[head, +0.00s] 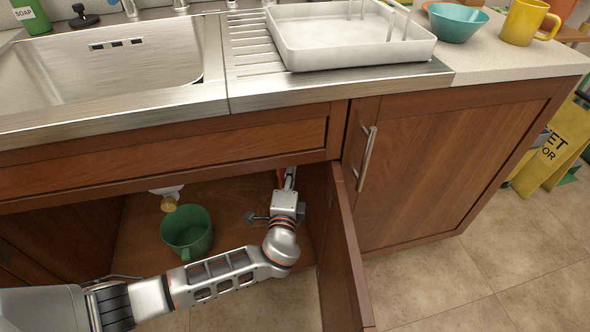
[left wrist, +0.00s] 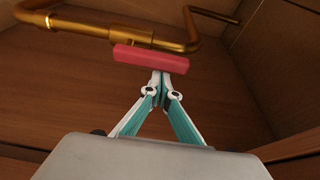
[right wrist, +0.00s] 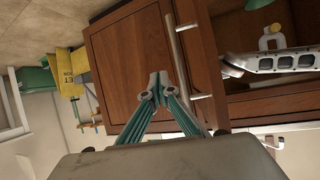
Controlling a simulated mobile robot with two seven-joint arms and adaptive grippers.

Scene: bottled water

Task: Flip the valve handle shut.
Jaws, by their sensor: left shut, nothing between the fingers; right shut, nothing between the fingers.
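The red valve handle (left wrist: 150,58) is a flat bar in front of the brass pipe (left wrist: 90,28) in the left wrist view. It lies roughly along the pipe there. My left gripper (left wrist: 161,76) is shut and empty, its fingertips just below the handle's right half; I cannot tell whether they touch. In the head view my left arm reaches into the open cabinet under the sink, and a sliver of red (head: 282,178) shows beside the fingers; the rest of the valve is hidden. My right gripper (right wrist: 157,82) is shut and empty, outside in front of a closed cabinet door.
The open cabinet door (head: 345,255) stands close right of my left arm. A closed door with a bar handle (head: 367,158) is farther right. Floor in front is clear.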

